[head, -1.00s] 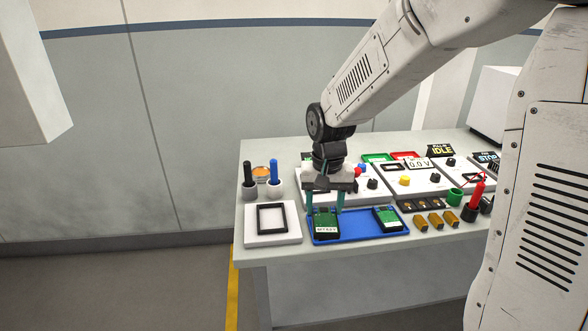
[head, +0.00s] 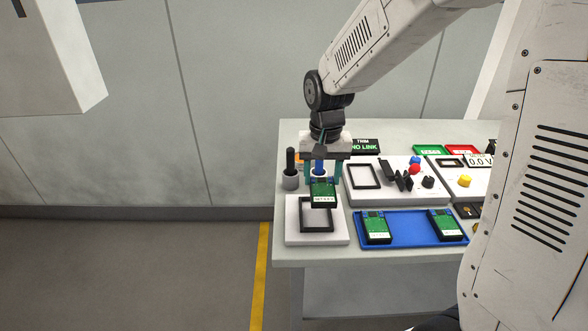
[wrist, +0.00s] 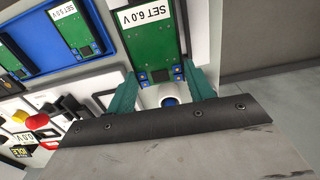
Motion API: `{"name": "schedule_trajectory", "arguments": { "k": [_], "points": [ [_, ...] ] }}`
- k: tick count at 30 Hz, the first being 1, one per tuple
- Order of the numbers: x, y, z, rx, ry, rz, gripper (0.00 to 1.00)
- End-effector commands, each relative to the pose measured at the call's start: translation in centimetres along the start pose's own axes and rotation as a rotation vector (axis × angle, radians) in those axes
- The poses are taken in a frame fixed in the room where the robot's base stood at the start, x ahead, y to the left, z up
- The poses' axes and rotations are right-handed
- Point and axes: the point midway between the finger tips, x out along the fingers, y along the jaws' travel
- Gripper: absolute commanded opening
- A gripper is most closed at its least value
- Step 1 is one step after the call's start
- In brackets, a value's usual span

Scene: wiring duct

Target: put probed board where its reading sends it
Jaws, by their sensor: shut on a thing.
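My gripper (head: 323,178) is shut on a green board in a dark frame (head: 322,191). In the wrist view the held board (wrist: 152,40) carries a white label reading "SET 6.0 V". In the head view it hangs over the back part of the white block (head: 293,236) with a black rectangular frame (head: 317,229). The near part of that frame shows clear of the board. The blue tray (head: 410,229) holds two similar boards, one at left (head: 376,228) and one at right (head: 445,224). A tray board's label (wrist: 66,10) also reads "SET 6.0 V".
Green (head: 428,150) and red (head: 461,149) trays lie at the back right.

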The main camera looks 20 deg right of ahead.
Motion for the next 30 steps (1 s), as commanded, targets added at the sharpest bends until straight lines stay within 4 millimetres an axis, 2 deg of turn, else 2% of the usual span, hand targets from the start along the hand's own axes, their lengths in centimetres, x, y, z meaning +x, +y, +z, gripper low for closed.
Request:
{"name": "schedule_trajectory", "arguments": {
  "k": [17, 30],
  "points": [
    [0.2, -0.2, 0.1, -0.003, -0.001, 0.0, 0.32],
    [3.5, -0.1, 0.1, -0.001, -0.002, 0.001, 0.32]
  ]
}}
